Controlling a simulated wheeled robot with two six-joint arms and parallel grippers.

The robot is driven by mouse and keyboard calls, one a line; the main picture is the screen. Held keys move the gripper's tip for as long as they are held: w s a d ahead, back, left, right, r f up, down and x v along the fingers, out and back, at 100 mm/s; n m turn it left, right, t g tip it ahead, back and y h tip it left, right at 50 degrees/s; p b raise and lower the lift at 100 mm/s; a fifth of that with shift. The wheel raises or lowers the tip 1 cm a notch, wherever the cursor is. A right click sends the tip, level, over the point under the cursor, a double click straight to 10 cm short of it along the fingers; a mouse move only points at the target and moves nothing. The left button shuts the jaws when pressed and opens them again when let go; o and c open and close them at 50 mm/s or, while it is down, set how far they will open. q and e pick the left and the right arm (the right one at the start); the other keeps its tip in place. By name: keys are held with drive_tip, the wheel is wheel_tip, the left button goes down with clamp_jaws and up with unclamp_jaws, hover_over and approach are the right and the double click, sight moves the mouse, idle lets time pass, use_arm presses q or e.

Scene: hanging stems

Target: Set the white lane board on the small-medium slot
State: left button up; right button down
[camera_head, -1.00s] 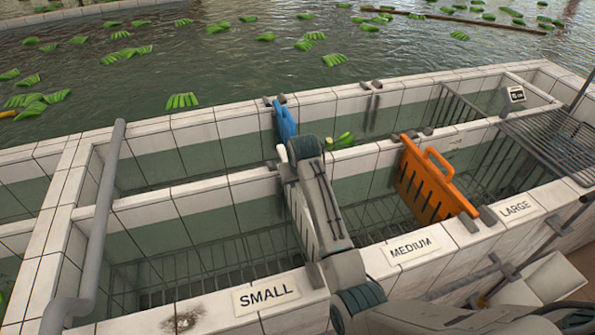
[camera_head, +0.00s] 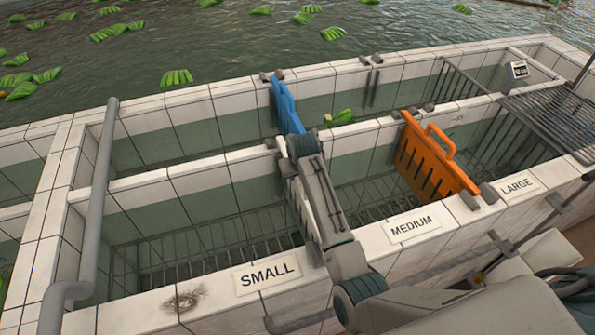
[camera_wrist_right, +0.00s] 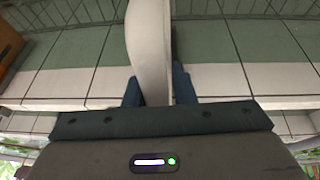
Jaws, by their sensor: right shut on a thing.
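The white lane board (camera_head: 298,205) shows as a slotted strip along the left side of my right arm, which hides most of it. It spans the near channel between the SMALL label (camera_head: 267,274) and the MEDIUM label (camera_head: 412,226). In the right wrist view the white board (camera_wrist_right: 148,45) stands between the dark fingers of my right gripper (camera_wrist_right: 158,88), which is shut on it. In the head view the gripper (camera_head: 290,155) is over the middle wall. I cannot tell whether the board rests in its brackets. My left gripper is not in view.
An orange board (camera_head: 432,160) stands across the near channel between MEDIUM and the LARGE label (camera_head: 517,187). A blue board (camera_head: 287,105) crosses the far channel. Grey pipe (camera_head: 97,190) runs at left; a metal grate (camera_head: 550,115) lies at right. Green banana bunches float in the pool behind.

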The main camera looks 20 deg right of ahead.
drive_tip(key=shift+w+f, duration=0.1)
drive_tip(key=shift+f, duration=0.25)
idle(0.5)
unclamp_jaws()
idle(0.4)
drive_tip(key=shift+p+v, duration=0.3)
drive_tip(key=shift+v, duration=4.7)
drive_tip(key=shift+d, duration=0.1)
